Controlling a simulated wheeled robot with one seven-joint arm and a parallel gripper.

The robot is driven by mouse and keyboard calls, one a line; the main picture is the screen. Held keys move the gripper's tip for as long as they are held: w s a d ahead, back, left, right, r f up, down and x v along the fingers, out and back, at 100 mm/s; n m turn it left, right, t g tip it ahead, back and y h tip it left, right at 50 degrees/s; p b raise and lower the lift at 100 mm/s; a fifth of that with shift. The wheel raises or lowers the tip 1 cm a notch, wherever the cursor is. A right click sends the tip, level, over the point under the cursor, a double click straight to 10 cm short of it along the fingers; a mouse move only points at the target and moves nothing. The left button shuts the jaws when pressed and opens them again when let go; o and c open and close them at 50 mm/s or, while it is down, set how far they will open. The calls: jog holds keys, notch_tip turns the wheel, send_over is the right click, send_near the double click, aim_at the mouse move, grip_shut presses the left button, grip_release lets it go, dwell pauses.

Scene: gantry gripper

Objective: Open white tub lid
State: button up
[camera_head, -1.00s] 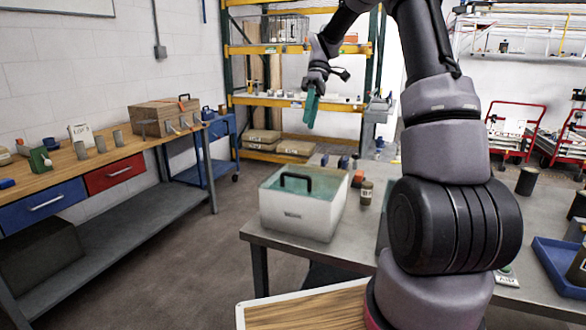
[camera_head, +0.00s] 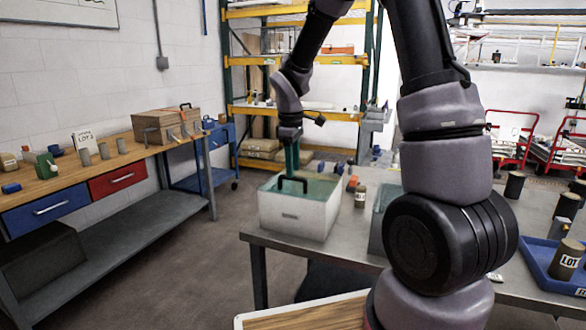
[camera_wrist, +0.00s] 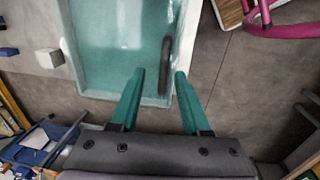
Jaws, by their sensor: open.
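The white tub (camera_head: 292,219) stands on the grey table near its left end. Its teal lid (camera_head: 318,189) lies on top, with a dark bar handle (camera_head: 291,180) near the lid's edge. My gripper (camera_head: 292,166) is above the tub, fingers pointing down over the lid. In the wrist view the teal fingers of my gripper (camera_wrist: 158,82) are apart and empty. The lid (camera_wrist: 108,40) and its handle (camera_wrist: 166,65) lie beyond the fingertips, the handle roughly between them in the picture. Contact with the handle is not visible.
A blue tray (camera_head: 540,272) is at the right. A wooden bench (camera_head: 70,170) runs along the left wall, with open floor between.

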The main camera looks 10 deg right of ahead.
jog(key=shift+s+a+f, duration=0.1)
jog(key=shift+f, duration=0.25)
